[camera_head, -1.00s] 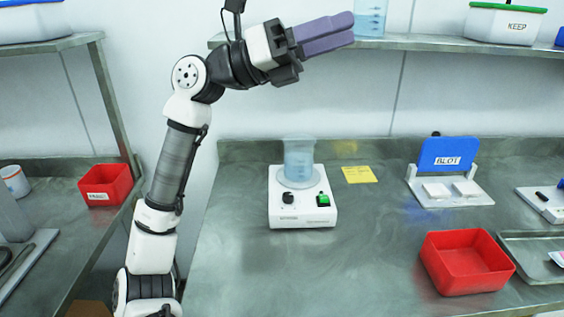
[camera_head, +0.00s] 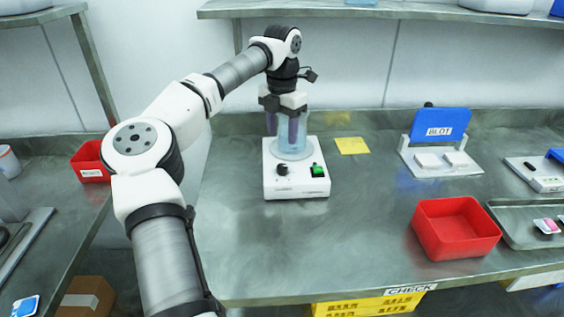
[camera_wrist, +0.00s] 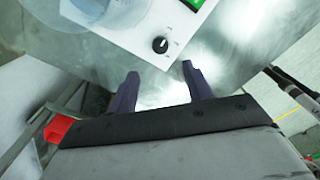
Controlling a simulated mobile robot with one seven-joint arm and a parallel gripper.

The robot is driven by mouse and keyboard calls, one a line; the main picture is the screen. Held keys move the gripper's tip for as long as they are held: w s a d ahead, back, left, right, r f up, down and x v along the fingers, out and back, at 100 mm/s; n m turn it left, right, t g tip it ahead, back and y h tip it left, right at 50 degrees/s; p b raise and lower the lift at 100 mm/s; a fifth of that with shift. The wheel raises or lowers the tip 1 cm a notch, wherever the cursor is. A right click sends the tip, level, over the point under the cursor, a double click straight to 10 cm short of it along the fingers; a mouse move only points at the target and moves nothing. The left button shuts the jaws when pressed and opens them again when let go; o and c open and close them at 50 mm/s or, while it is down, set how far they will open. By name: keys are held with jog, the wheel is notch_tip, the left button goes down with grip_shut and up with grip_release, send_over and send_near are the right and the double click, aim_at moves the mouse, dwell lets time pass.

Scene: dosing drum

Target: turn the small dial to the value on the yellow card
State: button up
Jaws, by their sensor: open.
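The small black dial (camera_head: 282,170) is on the front left of a white device (camera_head: 296,188). In the wrist view the dial (camera_wrist: 160,45) has a pale pointer mark and faint scale marks around it, too small to read. The yellow card (camera_head: 352,146) lies on the bench right of the device; its writing is not legible. My gripper (camera_head: 282,134) points down in front of the beaker, above the device. In the wrist view its purple fingers are apart and empty, and the dial shows just beyond the gap between the fingertips (camera_wrist: 160,70).
A clear beaker (camera_head: 299,122) of bluish look stands on the device's round plate. A green switch (camera_head: 318,171) is right of the dial. The blue BLOT stand (camera_head: 440,124) and a red bin (camera_head: 455,250) are further right. Bench in front of the device is clear.

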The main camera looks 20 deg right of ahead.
aim_at(282, 166)
notch_tip(282, 166, down, 11)
jog(key=shift+r+p, duration=0.1)
jog(key=shift+p, duration=0.95)
jog(key=c, duration=1)
jog(key=shift+o, duration=0.2)
jog(key=shift+m, duration=0.4)
jog(key=m, duration=0.4)
jog(key=shift+m, duration=0.4)
jog(key=m, duration=0.6)
jog(key=shift+d+r, duration=0.1)
